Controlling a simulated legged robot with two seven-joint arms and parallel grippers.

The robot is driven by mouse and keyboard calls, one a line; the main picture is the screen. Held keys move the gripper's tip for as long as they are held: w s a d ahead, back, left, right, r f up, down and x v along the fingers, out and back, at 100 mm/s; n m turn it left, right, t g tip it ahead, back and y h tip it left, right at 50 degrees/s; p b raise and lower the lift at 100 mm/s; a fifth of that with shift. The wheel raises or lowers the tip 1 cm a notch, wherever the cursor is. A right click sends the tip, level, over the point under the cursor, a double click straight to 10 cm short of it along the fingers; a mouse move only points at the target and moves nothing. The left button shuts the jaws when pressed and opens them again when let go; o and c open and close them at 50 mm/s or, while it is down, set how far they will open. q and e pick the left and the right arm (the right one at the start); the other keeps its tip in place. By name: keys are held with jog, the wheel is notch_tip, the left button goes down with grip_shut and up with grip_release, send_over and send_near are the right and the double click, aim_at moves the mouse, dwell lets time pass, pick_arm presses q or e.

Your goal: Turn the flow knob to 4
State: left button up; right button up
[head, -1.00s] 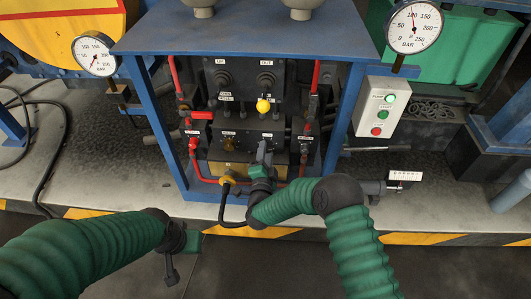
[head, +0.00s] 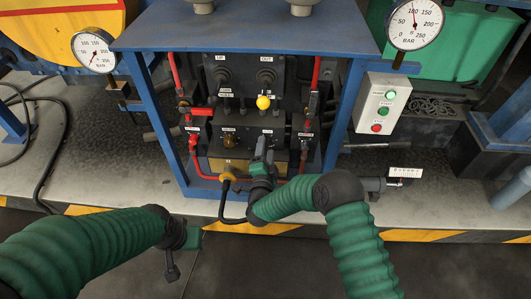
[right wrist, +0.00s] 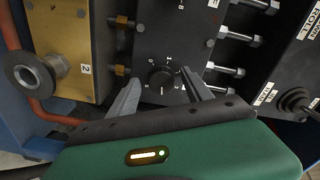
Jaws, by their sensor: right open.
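The flow knob (right wrist: 162,78) is a small round black knob on a dark panel in the right wrist view, with white scale marks around it. I cannot read its exact setting. My right gripper (right wrist: 160,92) is open, with one finger to the left of the knob and one to the right. I cannot tell whether they touch it. In the head view my right gripper (head: 263,148) is at the lower middle of the panel and hides the knob. My left gripper (head: 171,268) hangs low in front of the platform, away from the panel; its jaw state is unclear.
A yellow ball-topped lever (head: 263,102) stands above my right gripper. Red pipes and valve handles (head: 193,128) flank the panel inside a blue frame (head: 340,125). A grey button box (head: 383,103) is to the right.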

jog(key=s+a+p, duration=0.1)
jog(key=s+p, duration=0.4)
jog(key=s, duration=1.1)
jog(key=shift+s+a, duration=0.15)
jog(key=shift+s, duration=0.2)
jog(key=shift+r, duration=0.1)
